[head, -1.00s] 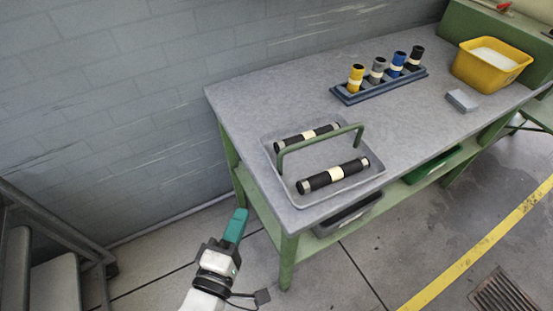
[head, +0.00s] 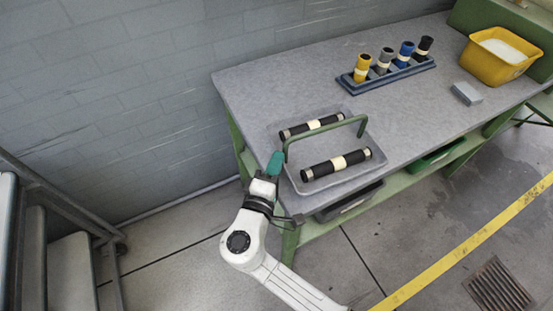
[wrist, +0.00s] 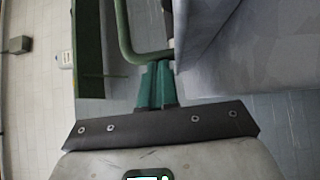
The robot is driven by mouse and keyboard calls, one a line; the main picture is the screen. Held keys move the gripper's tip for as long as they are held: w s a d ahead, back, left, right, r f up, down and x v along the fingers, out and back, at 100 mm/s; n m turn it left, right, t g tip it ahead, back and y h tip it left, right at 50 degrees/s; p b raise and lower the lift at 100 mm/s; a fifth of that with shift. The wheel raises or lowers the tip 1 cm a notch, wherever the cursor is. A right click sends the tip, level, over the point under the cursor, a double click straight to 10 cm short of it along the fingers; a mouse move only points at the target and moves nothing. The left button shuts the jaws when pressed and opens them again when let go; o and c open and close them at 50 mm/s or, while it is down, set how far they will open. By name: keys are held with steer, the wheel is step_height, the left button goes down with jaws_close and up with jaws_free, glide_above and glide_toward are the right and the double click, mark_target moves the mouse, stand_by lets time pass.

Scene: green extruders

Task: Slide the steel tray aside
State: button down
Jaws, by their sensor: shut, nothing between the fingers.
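The steel tray (head: 360,185) lies at the front left of the grey workbench, with a green handle (head: 327,132) arching over it. Two black rollers with cream bands (head: 312,126) (head: 336,164) lie in it, one on each side of the handle. My gripper (head: 276,160) has teal fingers and is shut with nothing between them, at the tray's left end near the handle's left foot. In the wrist view the shut fingers (wrist: 157,75) are close to a green bar (wrist: 128,40); I cannot tell whether they touch it.
A blue rack (head: 385,75) with several coloured rollers stands at the back of the bench. A yellow bin (head: 495,62) and a small grey block (head: 466,93) are at the right. Bare bench top (head: 420,115) lies right of the tray. Bins sit on the shelf below.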

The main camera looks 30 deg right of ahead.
mark_target(303, 162)
steer(key=shift+d, duration=0.1)
steer(key=d+b, duration=0.1)
steer(key=d, duration=0.6)
steer(key=shift+d, duration=0.3)
steer(key=shift+a+b, duration=0.1)
steer(key=shift+b, duration=0.2)
